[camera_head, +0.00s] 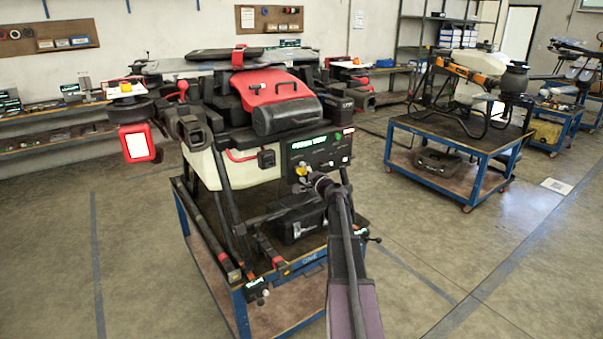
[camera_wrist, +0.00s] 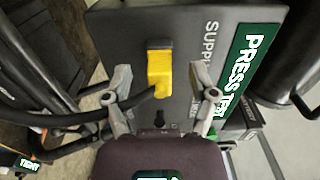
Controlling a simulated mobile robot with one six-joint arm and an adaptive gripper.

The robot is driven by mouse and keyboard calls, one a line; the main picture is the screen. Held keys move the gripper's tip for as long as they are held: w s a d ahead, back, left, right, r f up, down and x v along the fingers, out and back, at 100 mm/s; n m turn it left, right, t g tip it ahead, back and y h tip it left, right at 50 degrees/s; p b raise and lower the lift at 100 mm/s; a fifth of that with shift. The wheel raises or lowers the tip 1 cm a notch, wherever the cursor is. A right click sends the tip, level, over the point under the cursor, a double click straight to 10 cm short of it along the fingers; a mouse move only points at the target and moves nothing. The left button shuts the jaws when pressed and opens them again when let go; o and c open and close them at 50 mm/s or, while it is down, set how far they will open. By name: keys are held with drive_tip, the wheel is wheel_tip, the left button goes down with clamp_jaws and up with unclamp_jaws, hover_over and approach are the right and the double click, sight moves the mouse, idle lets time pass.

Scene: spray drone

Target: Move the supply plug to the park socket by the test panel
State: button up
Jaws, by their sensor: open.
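The yellow supply plug (camera_wrist: 160,74) sits upright in a black socket (camera_wrist: 159,44) on the dark test panel (camera_wrist: 120,35), beside the word SUPPLY, in the wrist view. A black cable runs from it to the left. My gripper (camera_wrist: 160,68) is open, with one finger on each side of the plug and a gap visible on both sides. A small dark opening (camera_wrist: 159,118) shows below the plug; I cannot tell if it is the park socket. In the head view the plug (camera_head: 302,170) shows small at the panel (camera_head: 306,150), and my gripper (camera_head: 306,181) is close to it.
The panel is on the red and black drone (camera_head: 275,90), which stands on a blue cart (camera_head: 238,300). A green PRESS TEST sign (camera_wrist: 250,62) is right of the plug. A second cart (camera_head: 440,150) stands at the right. The floor between the carts is clear.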

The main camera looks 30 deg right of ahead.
sight(305, 173)
clamp_jaws()
idle(0.3)
drive_tip(key=shift+s, duration=0.2)
drive_tip(key=shift+s, duration=0.5)
drive_tip(key=shift+s, duration=0.1)
drive_tip(key=shift+s, duration=1.75)
drive_tip(key=shift+s, duration=0.45)
